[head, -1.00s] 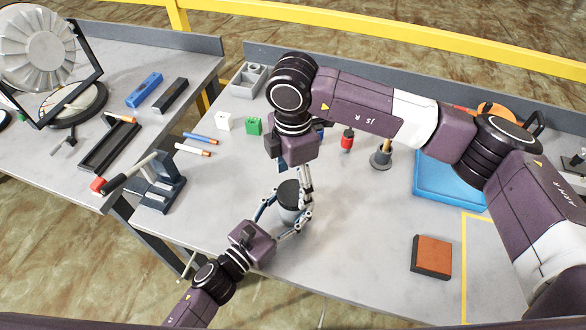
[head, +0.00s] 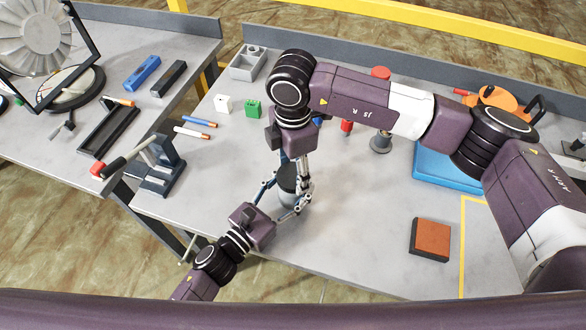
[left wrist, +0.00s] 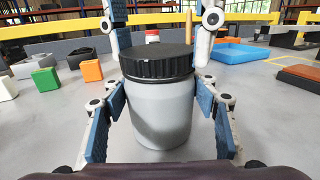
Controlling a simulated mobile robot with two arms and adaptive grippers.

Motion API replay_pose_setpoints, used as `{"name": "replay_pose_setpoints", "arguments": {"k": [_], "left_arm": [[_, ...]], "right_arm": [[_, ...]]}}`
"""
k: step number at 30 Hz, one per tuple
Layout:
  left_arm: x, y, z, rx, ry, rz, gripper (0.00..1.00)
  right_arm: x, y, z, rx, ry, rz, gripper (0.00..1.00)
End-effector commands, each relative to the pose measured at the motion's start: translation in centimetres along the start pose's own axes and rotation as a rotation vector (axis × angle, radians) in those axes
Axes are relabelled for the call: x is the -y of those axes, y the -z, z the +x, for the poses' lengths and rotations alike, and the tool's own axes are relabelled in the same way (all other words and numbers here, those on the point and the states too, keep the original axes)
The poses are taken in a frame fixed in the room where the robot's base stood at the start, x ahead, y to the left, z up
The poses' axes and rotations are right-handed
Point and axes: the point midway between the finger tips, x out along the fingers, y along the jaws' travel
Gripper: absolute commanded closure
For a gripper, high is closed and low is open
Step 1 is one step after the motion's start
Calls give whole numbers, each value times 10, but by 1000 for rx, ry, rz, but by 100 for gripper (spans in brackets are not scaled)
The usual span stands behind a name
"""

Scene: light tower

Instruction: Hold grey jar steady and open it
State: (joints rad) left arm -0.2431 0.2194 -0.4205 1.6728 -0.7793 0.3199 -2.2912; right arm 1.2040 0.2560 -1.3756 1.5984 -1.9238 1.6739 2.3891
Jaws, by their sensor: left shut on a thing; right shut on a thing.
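The grey jar (left wrist: 160,118) stands upright on the table, with its ribbed black lid (left wrist: 158,63) on top. In the head view the jar (head: 287,178) is partly hidden by both grippers. My left gripper (left wrist: 164,112) is shut on the jar's body, one finger on each side. My right gripper (head: 293,182) reaches down from above and is shut on the lid, its fingers on either side of it in the left wrist view. The lid appears level and seated on the jar.
On the table are a green block (head: 253,107), a white block (head: 223,104), a grey bin (head: 247,64), a blue tray (head: 437,168) and an orange-brown block (head: 431,239). A clamp-like stand (head: 160,170) is at the left edge.

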Motion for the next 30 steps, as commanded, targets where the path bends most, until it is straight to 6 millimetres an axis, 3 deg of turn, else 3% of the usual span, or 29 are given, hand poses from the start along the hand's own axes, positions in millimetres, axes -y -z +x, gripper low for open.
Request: {"name": "replay_pose_setpoints", "arguments": {"k": [4,8,30], "left_arm": [[0,-1,0,3,1,0,100],[0,-2,0,3,1,0,100],[1,-2,0,4,2,0,100]], "right_arm": [[0,0,0,1,-1,-54,76],[-1,0,-1,1,-2,-239,76],[-1,-1,-1,5,-1,-1634,76]]}}
